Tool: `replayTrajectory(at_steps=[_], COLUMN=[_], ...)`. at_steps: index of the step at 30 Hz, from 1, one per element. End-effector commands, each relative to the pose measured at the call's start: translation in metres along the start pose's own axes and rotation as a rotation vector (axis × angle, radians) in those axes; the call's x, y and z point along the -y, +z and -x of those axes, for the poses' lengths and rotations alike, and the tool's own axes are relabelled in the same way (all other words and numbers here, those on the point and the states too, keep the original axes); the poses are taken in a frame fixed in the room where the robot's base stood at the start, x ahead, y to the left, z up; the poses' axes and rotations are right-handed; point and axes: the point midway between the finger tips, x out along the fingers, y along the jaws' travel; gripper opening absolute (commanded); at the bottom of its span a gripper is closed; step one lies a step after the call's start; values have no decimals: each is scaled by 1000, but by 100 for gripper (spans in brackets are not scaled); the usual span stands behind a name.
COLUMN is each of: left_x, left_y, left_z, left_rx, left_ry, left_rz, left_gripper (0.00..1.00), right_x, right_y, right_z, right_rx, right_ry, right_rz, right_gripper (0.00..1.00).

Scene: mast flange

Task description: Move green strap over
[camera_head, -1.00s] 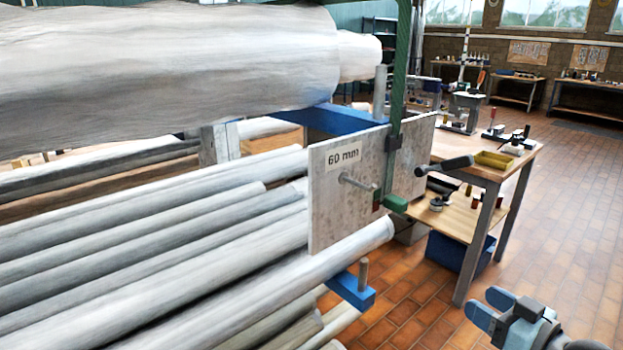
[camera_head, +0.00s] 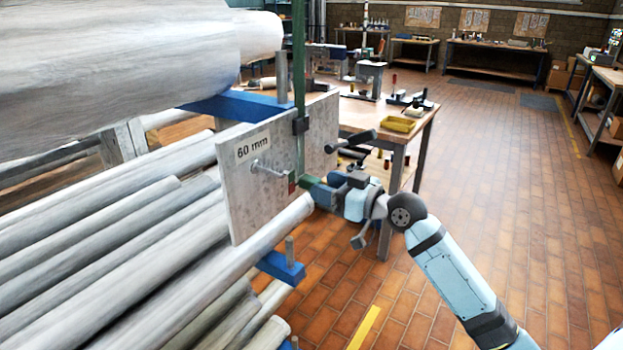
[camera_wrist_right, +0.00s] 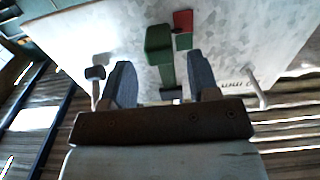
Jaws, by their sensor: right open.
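The green strap (camera_head: 299,70) is a narrow upright band in front of the grey plate marked "60 mm" (camera_head: 237,190). A dark block sits partway down it, and a green end piece is at its bottom. My right gripper (camera_head: 316,192) is at that green end in the head view. In the right wrist view, the blue fingers of the right gripper (camera_wrist_right: 160,68) are open, one on each side of the green end piece (camera_wrist_right: 159,42). A small red patch (camera_wrist_right: 183,21) is beside it. I cannot tell whether the fingers touch it. My left gripper is not in view.
A threaded rod (camera_head: 268,170) and a black handle (camera_head: 356,138) stick out near the plate. Grey pipes (camera_head: 100,235) lie on a blue-armed rack (camera_head: 281,268) at left. A wooden workbench (camera_head: 360,117) stands behind. The tiled floor at right is clear.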

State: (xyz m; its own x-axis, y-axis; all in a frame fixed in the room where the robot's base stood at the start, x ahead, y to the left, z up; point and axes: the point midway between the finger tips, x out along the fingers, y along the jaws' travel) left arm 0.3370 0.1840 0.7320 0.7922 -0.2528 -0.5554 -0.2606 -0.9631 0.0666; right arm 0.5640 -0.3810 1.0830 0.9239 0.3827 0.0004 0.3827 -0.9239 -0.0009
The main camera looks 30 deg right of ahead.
Motion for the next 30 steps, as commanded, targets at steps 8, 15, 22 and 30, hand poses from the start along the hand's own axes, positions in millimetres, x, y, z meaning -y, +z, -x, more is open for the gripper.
replayTrajectory(at_steps=[8,15,22,30], left_x=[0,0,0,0], left_y=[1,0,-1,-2], left_z=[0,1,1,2], left_rx=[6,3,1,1], left_ry=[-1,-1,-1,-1], left_rz=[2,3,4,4], left_gripper=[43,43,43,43], right_x=[0,1,0,0], right_y=[0,0,0,-1], right_z=[-36,-42,-41,-41], right_rx=[0,1,1,1], right_ry=[0,-1,0,0], right_rz=[-1,1,1,1], right_gripper=[55,55,32,0])
